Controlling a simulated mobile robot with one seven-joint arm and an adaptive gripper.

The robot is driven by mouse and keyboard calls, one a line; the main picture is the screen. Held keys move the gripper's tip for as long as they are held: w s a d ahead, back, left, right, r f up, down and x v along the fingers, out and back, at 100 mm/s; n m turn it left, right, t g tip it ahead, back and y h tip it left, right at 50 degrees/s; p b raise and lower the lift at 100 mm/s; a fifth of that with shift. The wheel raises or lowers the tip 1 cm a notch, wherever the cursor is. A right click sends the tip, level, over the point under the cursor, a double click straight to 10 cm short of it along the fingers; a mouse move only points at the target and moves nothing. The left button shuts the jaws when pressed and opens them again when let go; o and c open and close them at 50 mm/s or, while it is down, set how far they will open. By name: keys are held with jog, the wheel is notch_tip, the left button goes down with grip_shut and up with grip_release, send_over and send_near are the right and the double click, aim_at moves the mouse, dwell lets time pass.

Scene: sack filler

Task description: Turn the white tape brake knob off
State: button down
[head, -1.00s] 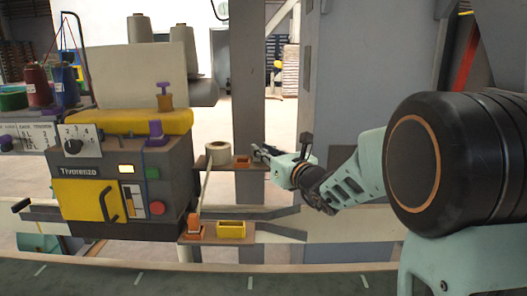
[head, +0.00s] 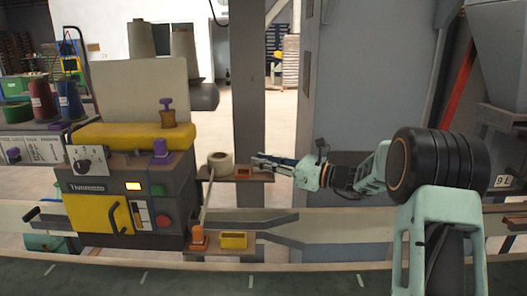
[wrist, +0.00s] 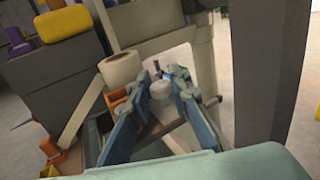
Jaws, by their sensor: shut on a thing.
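The white tape brake knob (wrist: 160,91) sits between the blue fingers of my gripper (wrist: 168,76) in the wrist view, beside the tape roll on the small shelf. My gripper is shut on it. In the head view my gripper (head: 262,161) reaches in from the right at the shelf's right end, and the fingers hide the knob. The white tape roll (head: 220,164) stands just left of the fingertips; it also shows in the wrist view (wrist: 120,68).
An orange block (head: 243,171) lies on the shelf near the fingers. Left is the grey and yellow machine (head: 90,212) with a selector dial and buttons. A grey post (head: 248,80) rises behind the shelf. A yellow bin (head: 233,240) sits on a lower shelf.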

jog(key=shift+r+n+g+y+p, duration=0.1)
jog(key=shift+n+g+y+p, duration=0.4)
jog(key=shift+n+g+p, duration=0.95)
jog(key=shift+n+g+y+p, duration=0.5)
jog(key=shift+n+g+p, duration=0.45)
jog(key=shift+g, duration=0.9)
jog(key=shift+n+g+p, duration=0.5)
jog(key=shift+g+p, duration=0.2)
jog(key=shift+g, duration=0.3)
jog(key=c, duration=1.8)
grip_release()
jog(key=shift+o, duration=0.2)
jog(key=shift+d, duration=0.15)
jog(key=d, duration=1.1)
jog(key=shift+d, duration=0.35)
jog(key=shift+w, duration=0.1)
